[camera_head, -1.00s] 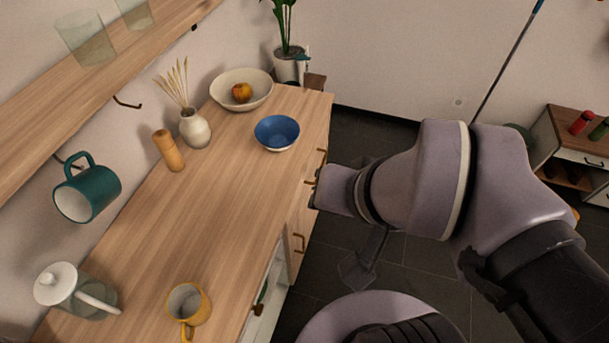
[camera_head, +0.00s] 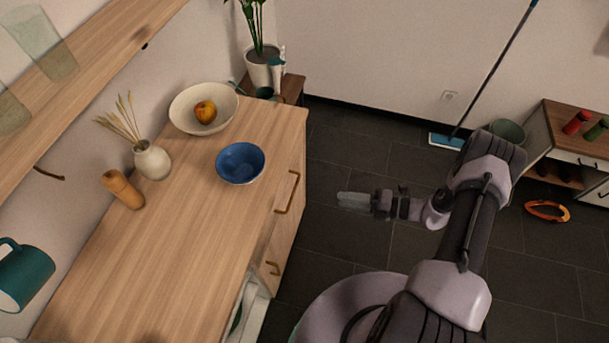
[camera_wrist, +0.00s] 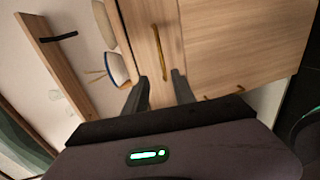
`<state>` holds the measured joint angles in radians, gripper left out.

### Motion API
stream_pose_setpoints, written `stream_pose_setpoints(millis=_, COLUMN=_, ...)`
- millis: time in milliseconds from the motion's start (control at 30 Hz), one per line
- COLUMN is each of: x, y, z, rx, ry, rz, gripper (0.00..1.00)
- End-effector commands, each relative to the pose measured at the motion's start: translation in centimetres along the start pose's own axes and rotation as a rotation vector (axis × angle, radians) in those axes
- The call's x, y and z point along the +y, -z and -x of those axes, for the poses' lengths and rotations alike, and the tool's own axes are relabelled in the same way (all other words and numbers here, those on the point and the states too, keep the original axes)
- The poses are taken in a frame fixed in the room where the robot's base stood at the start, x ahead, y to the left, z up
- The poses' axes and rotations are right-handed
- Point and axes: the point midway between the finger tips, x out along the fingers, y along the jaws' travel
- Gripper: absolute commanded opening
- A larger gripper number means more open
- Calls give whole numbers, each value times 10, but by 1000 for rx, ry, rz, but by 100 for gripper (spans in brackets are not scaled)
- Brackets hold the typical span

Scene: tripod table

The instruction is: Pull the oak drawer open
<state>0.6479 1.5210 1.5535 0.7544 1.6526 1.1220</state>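The oak drawer (camera_head: 297,158) is in the upper front of the wooden cabinet and looks closed. Its brass bar handle (camera_head: 289,193) stands out from the front. My gripper (camera_head: 342,200) is to the right of the handle in the head view, pointing at the cabinet front with a clear gap between. In the wrist view my gripper (camera_wrist: 160,77) is open and empty, its two dark fingers apart. The handle (camera_wrist: 160,50) runs along the drawer front (camera_wrist: 140,28) ahead of the fingertips, lined up with the space between them.
A lower door handle (camera_head: 273,268) also protrudes. The dark floor (camera_head: 340,150) beside the cabinet is clear.

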Motion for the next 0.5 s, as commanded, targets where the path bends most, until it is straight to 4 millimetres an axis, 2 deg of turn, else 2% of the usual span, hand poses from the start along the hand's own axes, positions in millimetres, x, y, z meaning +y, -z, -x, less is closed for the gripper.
stream_pose_setpoints(millis=67, x=-5, y=2, z=-5, rx=-10, ry=-8, rz=-25, gripper=32)
stream_pose_setpoints(millis=167, x=-6, y=2, z=-23, rx=-7, ry=-8, rz=-25, gripper=32)
stream_pose_setpoints(millis=500, x=-6, y=3, z=-125, rx=-1, ry=-6, rz=-20, gripper=32)
